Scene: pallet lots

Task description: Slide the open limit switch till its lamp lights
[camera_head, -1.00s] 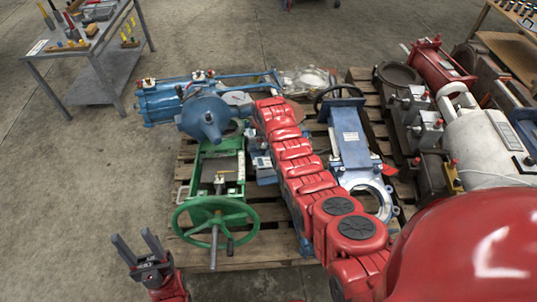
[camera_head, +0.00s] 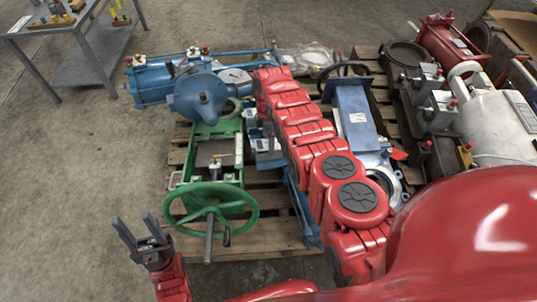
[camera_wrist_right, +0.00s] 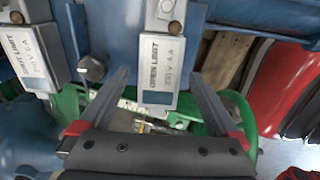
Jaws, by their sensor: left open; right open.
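The open limit switch (camera_wrist_right: 160,72) is a grey box with a plate reading "OPEN LIMIT", in the right wrist view. It hangs on a blue housing, with a round fitting at its top; I cannot tell whether a lamp is lit. My right gripper (camera_wrist_right: 159,82) is open, with one finger either side of the box's lower part; I cannot tell whether they touch it. A similar box, the shut limit switch (camera_wrist_right: 28,52), is to the left. In the head view my red right arm hides the right gripper and this switch. My left gripper (camera_head: 136,225) is open and empty at lower left.
A green valve with a handwheel (camera_head: 210,210) and a blue actuator (camera_head: 150,84) lie on a wooden pallet (camera_head: 250,240). A blue gate valve (camera_head: 355,115) is right of my arm. A tool table (camera_head: 90,50) stands at upper left. Floor at left is clear.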

